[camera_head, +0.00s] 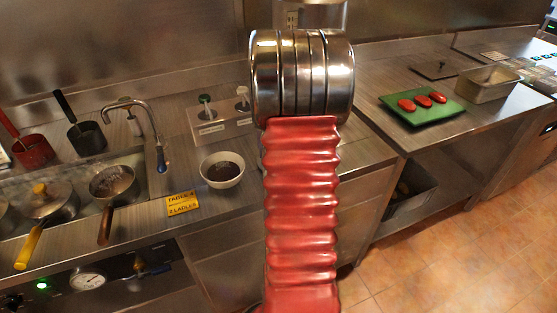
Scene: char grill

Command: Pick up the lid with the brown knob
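A round metal lid (45,201) with a small yellow-tan knob lies on a pot with a yellow handle at the far left, on the stove side. A flat dark square plate (434,70) with a small upright knob lies on the right counter; its knob is too small for me to tell its colour. No knob in view is clearly brown. My arm, with red bellows and a metal joint, rises through the middle of the view. My gripper is not in view, so I cannot tell its state or what it is near.
A green board (422,109) with red pieces and a metal tray (488,84) are on the right counter. Tiled floor is open at lower right.

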